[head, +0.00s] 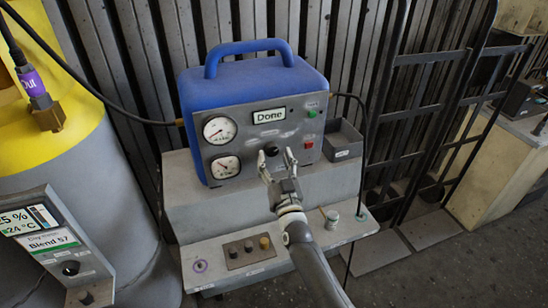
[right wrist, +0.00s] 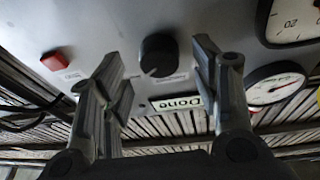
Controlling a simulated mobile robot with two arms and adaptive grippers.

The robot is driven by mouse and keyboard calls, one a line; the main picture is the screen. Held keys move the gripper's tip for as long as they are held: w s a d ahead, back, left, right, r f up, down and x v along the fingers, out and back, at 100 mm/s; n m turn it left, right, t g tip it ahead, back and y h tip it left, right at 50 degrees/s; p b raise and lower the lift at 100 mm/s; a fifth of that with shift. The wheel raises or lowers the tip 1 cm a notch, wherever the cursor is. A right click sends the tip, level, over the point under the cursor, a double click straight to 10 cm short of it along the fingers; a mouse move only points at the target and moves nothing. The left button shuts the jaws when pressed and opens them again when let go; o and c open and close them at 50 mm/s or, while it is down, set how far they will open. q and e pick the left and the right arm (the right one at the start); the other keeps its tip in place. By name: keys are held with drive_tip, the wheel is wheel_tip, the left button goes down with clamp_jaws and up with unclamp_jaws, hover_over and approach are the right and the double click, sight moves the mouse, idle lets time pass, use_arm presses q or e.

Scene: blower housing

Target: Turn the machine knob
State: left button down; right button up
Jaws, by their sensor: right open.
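The blue machine (head: 250,95) has a grey front panel and stands on a grey stepped stand. Its black round knob (head: 271,150) is low in the middle of the panel, under a display that reads "Done" (head: 269,116). My right gripper (head: 278,163) is open in front of the panel, its fingertips just below and to either side of the knob in the head view. In the right wrist view, the knob (right wrist: 159,54) shows between the two spread fingers, beyond their tips and not gripped. The exact gap to it is hard to tell. My left gripper is not in view.
Two round gauges (head: 222,148) are left of the knob; a red button (head: 308,143) and green button (head: 311,114) are right. A small grey bin (head: 343,140) stands beside the machine. A yellow-topped tank (head: 75,150) is at left. The lower shelf holds small knobs (head: 249,245).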

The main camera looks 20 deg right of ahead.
drive_tip(key=v, duration=1)
drive_tip(key=shift+s, duration=0.4)
drive_tip(key=s+a+f+n+g+y, duration=0.1)
drive_tip(key=s+f+g, duration=0.35)
drive_tip(key=f, duration=0.75)
drive_tip(key=s+a+f+n+g+y, duration=0.1)
drive_tip(key=s+f+g, duration=0.3)
drive_tip(key=f, duration=0.8)
drive_tip(key=s+a+f+n+g+y, duration=0.15)
drive_tip(key=s+f, duration=0.45)
drive_tip(key=f, duration=0.6)
drive_tip(key=s+d+f+g, duration=0.2)
drive_tip(key=s+f, duration=0.4)
drive_tip(key=s, duration=0.5)
drive_tip(key=s+d+f+g+h, duration=0.1)
drive_tip(key=s+d+f+g, duration=0.2)
drive_tip(key=s, duration=0.8)
drive_tip(key=s+d+f+g+h, duration=0.1)
drive_tip(key=s+d+f+g, duration=0.1)
drive_tip(key=s+f+g, duration=0.3)
drive_tip(key=s+f, duration=0.3)
drive_tip(key=s, duration=0.4)
drive_tip(key=shift+d+f, duration=0.35)
drive_tip(key=shift+f, duration=0.05)
drive_tip(key=shift+s+n, duration=0.1)
drive_tip(key=shift+n, duration=0.15)
